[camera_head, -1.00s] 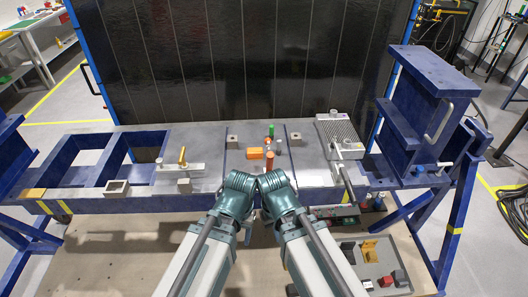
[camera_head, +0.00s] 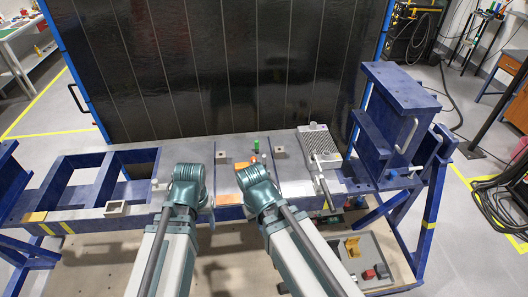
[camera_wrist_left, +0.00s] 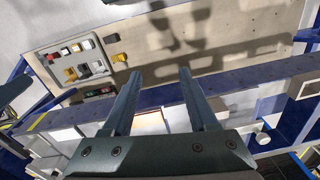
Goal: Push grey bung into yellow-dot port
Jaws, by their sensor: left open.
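My left gripper (camera_wrist_left: 160,75) is open and empty in the left wrist view, its two fingers pointing over the blue bench rail toward the floor panel. In the head view its jaws are hidden behind my left arm. I cannot single out the grey bung with certainty. Several small red, black, yellow and pale pieces sit in the grey tray (camera_wrist_left: 43,58), which also shows in the head view (camera_head: 398,283). No yellow dot can be made out. A grey plate fixture (camera_head: 310,143) stands at the bench's right. My right gripper is out of view behind my right arm.
A green piece (camera_head: 256,146) and an orange block (camera_head: 253,158) stand at mid-bench, close to my right arm. A tall blue bracket (camera_head: 400,105) rises at the right. A black panel (camera_head: 240,70) closes the back. A square open block (camera_head: 117,208) sits left.

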